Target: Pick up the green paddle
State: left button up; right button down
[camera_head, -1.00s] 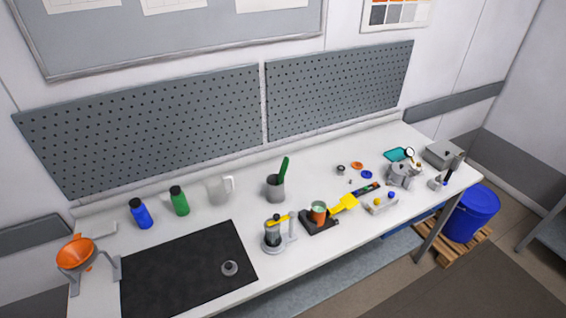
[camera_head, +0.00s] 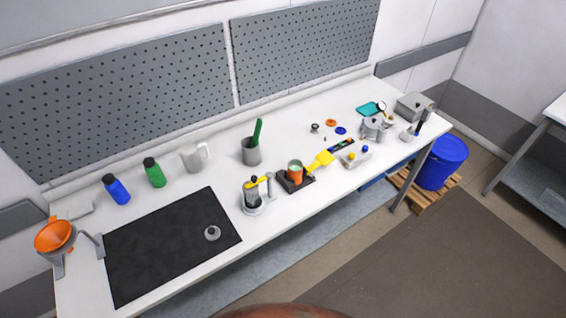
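The green paddle (camera_head: 257,131) stands in a grey cup (camera_head: 250,153) near the middle of the white workbench. Its green upper part sticks up out of the cup and leans slightly right. Its lower end is hidden inside the cup. Neither of my grippers shows in the head view, so their state cannot be seen.
Left of the cup stand a light jug (camera_head: 191,159), a green bottle (camera_head: 154,173) and a blue bottle (camera_head: 117,190). A black mat (camera_head: 160,250) lies in front of them. A grey press with a yellow part (camera_head: 252,197) and an orange cup (camera_head: 295,171) stand in front of the grey cup.

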aim_at(259, 122)
jog(key=z, duration=1.7)
jog(key=i, duration=2.8)
jog(key=u, duration=3)
